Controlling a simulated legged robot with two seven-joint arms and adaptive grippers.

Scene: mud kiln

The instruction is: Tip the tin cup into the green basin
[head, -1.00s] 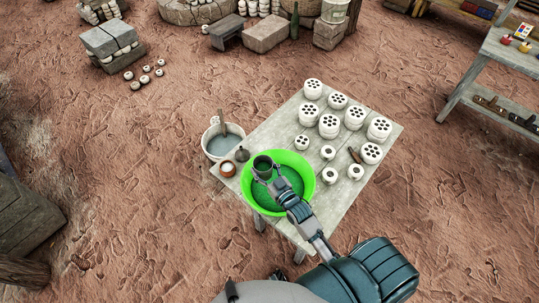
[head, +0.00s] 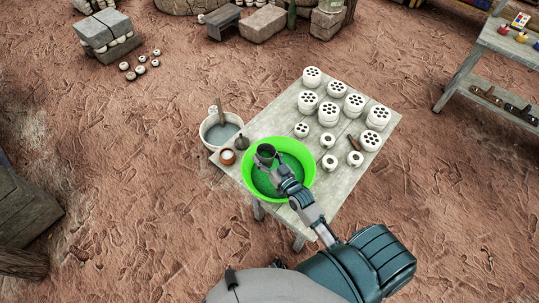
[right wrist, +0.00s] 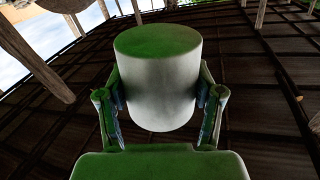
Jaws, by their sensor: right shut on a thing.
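The tin cup (head: 266,151) is a small grey cylinder above the back left part of the green basin (head: 309,178). My right gripper (head: 270,160) is shut on the cup, with a finger on each side. In the right wrist view the cup (right wrist: 157,85) is between both fingers, and its closed end has a green tint. In the head view its dark mouth shows from above; I cannot tell its exact tilt or whether it holds anything. The basin is bright green with a darker green inside and stands on the table's near left end. My left gripper is not in view.
The wooden table (head: 345,184) bears several white perforated blocks (head: 328,113) at its back and right.

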